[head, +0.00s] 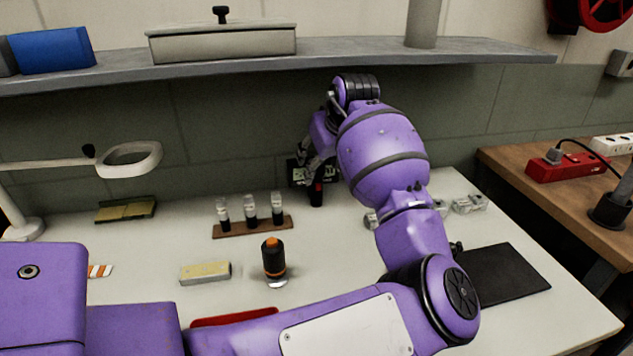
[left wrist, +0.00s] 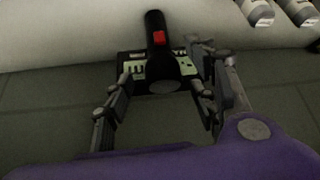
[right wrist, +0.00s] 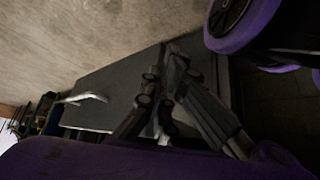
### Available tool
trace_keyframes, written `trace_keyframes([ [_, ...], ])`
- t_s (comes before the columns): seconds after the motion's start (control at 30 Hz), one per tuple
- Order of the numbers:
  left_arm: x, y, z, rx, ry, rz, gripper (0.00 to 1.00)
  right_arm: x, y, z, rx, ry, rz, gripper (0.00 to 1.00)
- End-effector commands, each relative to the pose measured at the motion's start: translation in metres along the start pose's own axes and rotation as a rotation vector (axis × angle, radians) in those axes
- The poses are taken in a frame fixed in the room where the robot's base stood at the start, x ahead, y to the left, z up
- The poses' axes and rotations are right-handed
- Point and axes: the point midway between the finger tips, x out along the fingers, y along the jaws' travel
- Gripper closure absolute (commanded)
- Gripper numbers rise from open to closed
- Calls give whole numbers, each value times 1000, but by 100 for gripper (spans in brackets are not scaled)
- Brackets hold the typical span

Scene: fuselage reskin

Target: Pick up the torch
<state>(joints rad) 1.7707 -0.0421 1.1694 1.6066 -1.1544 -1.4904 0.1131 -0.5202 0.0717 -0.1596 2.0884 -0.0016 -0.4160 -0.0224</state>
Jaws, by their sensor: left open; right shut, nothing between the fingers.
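The torch (head: 317,192) is a black cylinder with a red switch. It stands upright at the back of the white table in the head view, its upper part hidden by my left gripper (head: 311,165). In the left wrist view the torch (left wrist: 157,52) appears between the spread fingers of my left gripper (left wrist: 165,82). The fingers are open on both sides of its wider end, and I see no clear contact. My right gripper (right wrist: 160,95) is shut and empty in the right wrist view, near a dark flat panel. It is not visible in the head view.
A rack with small bottles (head: 252,226) stands left of the torch. A green circuit-like board (left wrist: 145,67) is behind the torch. A shelf (head: 360,50) overhangs the back; a black mat (head: 507,275) lies right.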

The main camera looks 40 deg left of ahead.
Motion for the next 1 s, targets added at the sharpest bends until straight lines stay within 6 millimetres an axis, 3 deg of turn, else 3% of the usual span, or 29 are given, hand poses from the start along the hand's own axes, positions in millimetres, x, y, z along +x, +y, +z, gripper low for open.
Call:
trace_keyframes([
  [0.07,6,0,-9,0,-1,0,47,0,0,0,1,1,0,100],
  [0.17,15,0,-6,1,-2,1,47,1,-1,0,2,0,0,100],
  [0.4,16,0,-6,0,-1,1,47,1,-1,1,3,-1,0,100],
  [0.8,17,0,-6,0,-2,1,98,1,-1,4,3,-6,0,100],
  [1.0,16,0,-6,0,-1,1,100,1,-1,4,3,-7,0,100],
])
